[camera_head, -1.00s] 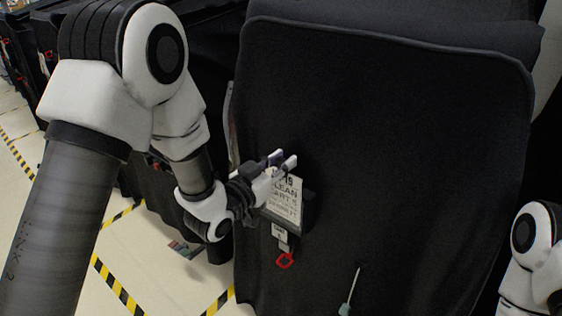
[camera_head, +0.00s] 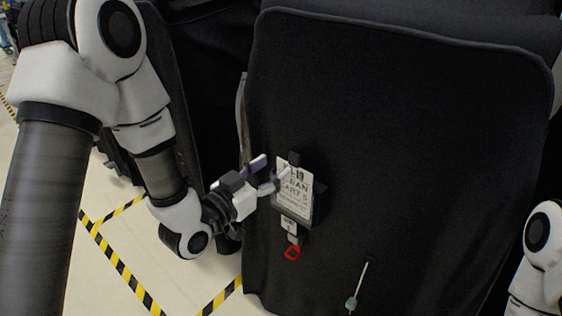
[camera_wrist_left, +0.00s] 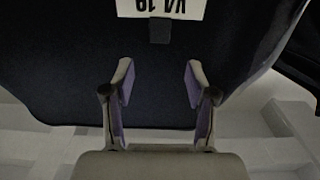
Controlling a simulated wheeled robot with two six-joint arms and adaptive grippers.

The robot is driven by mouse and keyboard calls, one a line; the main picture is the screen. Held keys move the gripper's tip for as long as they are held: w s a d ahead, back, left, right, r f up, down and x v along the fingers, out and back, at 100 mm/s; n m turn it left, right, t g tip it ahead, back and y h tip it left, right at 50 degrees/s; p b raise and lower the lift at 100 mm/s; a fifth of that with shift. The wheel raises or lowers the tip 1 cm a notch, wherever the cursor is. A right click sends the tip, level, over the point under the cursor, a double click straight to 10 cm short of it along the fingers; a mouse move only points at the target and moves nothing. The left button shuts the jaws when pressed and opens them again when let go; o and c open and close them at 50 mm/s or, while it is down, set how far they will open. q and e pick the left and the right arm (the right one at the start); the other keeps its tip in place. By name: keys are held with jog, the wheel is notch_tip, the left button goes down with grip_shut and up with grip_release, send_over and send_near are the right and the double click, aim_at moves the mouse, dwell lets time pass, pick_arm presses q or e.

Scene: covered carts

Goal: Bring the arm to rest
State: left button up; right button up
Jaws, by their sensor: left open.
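My left arm comes in from the left in the head view. Its gripper (camera_head: 262,174) is open and empty, just left of a white printed card (camera_head: 293,189) on the front of a black covered cart (camera_head: 420,130). In the left wrist view the two fingers (camera_wrist_left: 158,82) stand apart with nothing between them. The card (camera_wrist_left: 160,8) shows upside down at the top there, with the dark cover (camera_wrist_left: 160,70) behind the fingers. Part of my right arm shows at the right edge of the head view; its gripper is out of view.
A small tag and a red loop (camera_head: 292,253) hang below the card. A thin rod with a greenish end (camera_head: 352,303) shows low on the cart. Yellow-black tape (camera_head: 125,270) marks the pale floor. Another dark covered cart (camera_head: 205,80) stands behind my left arm.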

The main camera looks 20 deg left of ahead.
pick_arm(q)
jog(key=shift+d, duration=0.15)
jog(key=s+f+n+g+y, duration=0.1)
jog(key=s+f+g, duration=0.35)
jog(key=f, duration=0.85)
jog(key=s+f+g+y, duration=0.25)
jog(key=s+f, duration=0.35)
jog(key=f, duration=0.8)
jog(key=s+a+f+n+g+y, duration=0.1)
jog(key=s+a+f+g, duration=0.1)
jog(key=s+f+g, duration=0.3)
jog(key=s+a+f+n+g+y, duration=0.1)
jog(key=s+f+g, duration=0.4)
jog(key=s, duration=0.7)
jog(key=shift+s+a+f+n+y, duration=0.35)
jog(key=shift+a+n, duration=0.35)
jog(key=shift+a, duration=0.3)
